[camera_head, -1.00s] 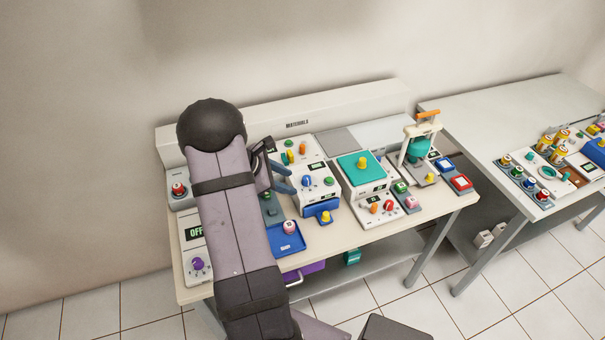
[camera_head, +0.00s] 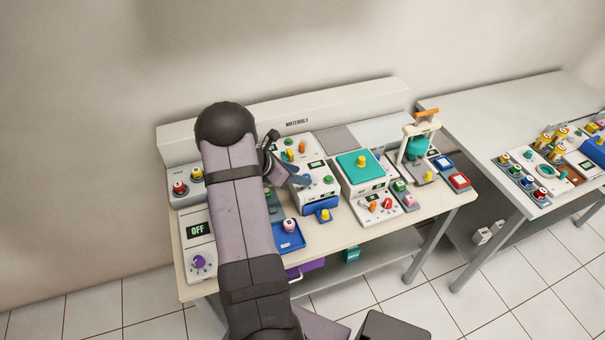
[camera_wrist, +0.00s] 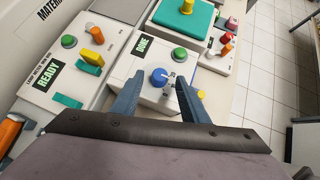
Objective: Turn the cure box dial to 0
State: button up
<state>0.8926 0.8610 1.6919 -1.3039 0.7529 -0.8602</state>
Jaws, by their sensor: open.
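The box with the blue dial, which I take as the cure box (camera_head: 322,193), is white with a blue lower front. In the wrist view its blue dial (camera_wrist: 159,77) stands on the white top, with small scale marks beside it. I cannot read its setting. The display (camera_wrist: 143,46) reads DONE, and a green button (camera_wrist: 179,54) is beyond the dial. My gripper (camera_wrist: 158,84) is open, its two blue-grey fingers to either side of the dial in the picture; contact cannot be told. In the head view my gripper (camera_head: 299,180) hides the dial.
A READY unit (camera_wrist: 48,75) with a yellow lever is left of the cure box. A teal-topped box (camera_head: 352,181) stands close on the right. A yellow knob (camera_head: 325,214) sits at the cure box's front. An OFF unit (camera_head: 197,229) is at the table's left end.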

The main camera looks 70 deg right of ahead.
jog(key=shift+p+x, duration=0.35)
jog(key=shift+x, duration=1)
jog(key=shift+c, duration=0.6)
grip_shut()
jog(key=shift+m+g, duration=0.3)
jog(key=m+b, duration=0.1)
jog(key=m+g+y+b, duration=0.1)
jog(key=m+y, duration=0.1)
jog(key=shift+w+d+f+g+b, duration=0.2)
jog(key=shift+w+f+g+b, duration=0.05)
jog(key=shift+g+b, duration=0.15)
jog(key=m+g+y+b, duration=0.1)
jog(key=m+b, duration=0.2)
jog(key=shift+d+r+y, duration=0.1)
jog(key=shift+y, duration=0.3)
jog(key=shift+d+r+m+g+y+b, duration=0.1)
jog(key=shift+m+g+y+b, duration=0.3)
jog(key=shift+m+y+b, duration=0.7)
jog(key=shift+b, duration=0.55)
